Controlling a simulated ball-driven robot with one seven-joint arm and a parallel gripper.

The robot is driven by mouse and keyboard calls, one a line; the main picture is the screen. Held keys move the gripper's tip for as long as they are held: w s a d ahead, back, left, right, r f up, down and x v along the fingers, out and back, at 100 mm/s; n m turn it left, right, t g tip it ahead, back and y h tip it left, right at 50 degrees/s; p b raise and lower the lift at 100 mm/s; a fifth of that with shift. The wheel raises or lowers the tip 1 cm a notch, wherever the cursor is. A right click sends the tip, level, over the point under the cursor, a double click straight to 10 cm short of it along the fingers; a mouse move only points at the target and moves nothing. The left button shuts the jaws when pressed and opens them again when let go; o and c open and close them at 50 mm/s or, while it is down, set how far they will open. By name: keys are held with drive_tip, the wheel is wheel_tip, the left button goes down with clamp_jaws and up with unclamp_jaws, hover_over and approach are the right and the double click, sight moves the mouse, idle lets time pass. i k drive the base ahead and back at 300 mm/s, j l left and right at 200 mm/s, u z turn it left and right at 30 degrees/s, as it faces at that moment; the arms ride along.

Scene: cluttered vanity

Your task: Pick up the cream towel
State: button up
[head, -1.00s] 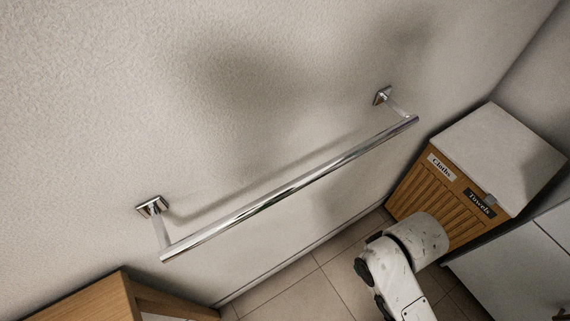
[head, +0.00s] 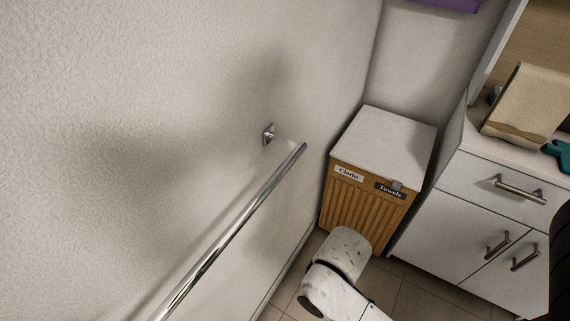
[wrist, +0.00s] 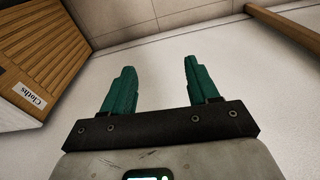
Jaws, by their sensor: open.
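A cream, folded cloth that looks like the cream towel (head: 527,104) stands on the white vanity counter at the right of the head view. My gripper (wrist: 162,82) shows in the wrist view with its two green fingers apart and nothing between them. It is well away from the cream towel, which is not in the wrist view. In the head view my white arm shows at the bottom, and the fingers are not visible there.
A chrome towel bar (head: 238,222) juts from the left wall. A wooden hamper (head: 366,208) labelled Cloths and Towels stands in the corner. A white cabinet (head: 470,240) with metal handles is right of it. A teal item (head: 558,152) lies beside the cream towel.

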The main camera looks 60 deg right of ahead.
sight(533, 101)
drive_tip(key=z, duration=2.4)
drive_tip(key=l+u, duration=0.35)
drive_tip(key=l, duration=0.15)
